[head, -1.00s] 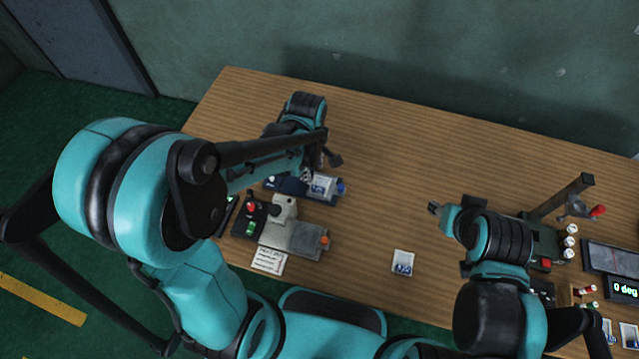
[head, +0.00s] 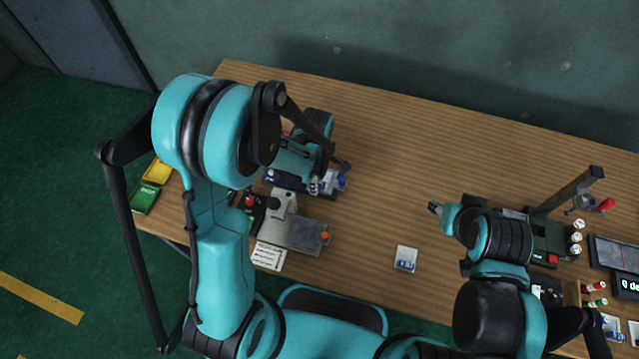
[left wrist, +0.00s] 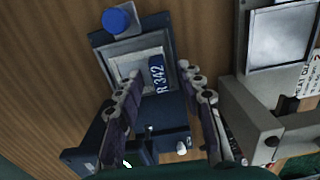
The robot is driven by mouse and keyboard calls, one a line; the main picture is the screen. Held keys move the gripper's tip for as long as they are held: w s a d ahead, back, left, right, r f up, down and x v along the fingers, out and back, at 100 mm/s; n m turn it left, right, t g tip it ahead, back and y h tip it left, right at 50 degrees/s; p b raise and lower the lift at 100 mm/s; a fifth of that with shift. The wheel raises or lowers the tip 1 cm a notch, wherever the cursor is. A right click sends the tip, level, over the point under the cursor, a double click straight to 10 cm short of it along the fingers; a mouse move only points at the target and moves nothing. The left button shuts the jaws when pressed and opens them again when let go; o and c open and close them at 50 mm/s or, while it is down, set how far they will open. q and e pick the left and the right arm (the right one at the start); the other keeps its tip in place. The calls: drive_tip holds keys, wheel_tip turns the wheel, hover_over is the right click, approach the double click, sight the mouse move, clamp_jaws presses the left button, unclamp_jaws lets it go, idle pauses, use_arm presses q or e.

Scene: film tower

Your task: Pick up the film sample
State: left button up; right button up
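A film sample (left wrist: 155,75) with a dark blue label reading "R 342" lies on the dark blue device with a blue knob in the left wrist view. My left gripper (left wrist: 162,80) is open above it, one finger to each side. No contact shows. In the head view my left gripper (head: 328,178) is over that device (head: 285,182) and partly covers it. Another white card with a blue label (head: 405,259) lies flat on the bare table. My right gripper (head: 437,208) points left over the table; its fingers are too small to read.
A grey device with an orange knob (head: 300,234) stands close in front of the blue one. A paper note (head: 268,257) lies beside it. A green stand with a post (head: 545,235) and several small bottles are at the right. The table's (head: 390,130) back middle is clear.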

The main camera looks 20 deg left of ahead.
use_arm(q)
drive_tip(key=shift+r, duration=0.1)
clamp_jaws()
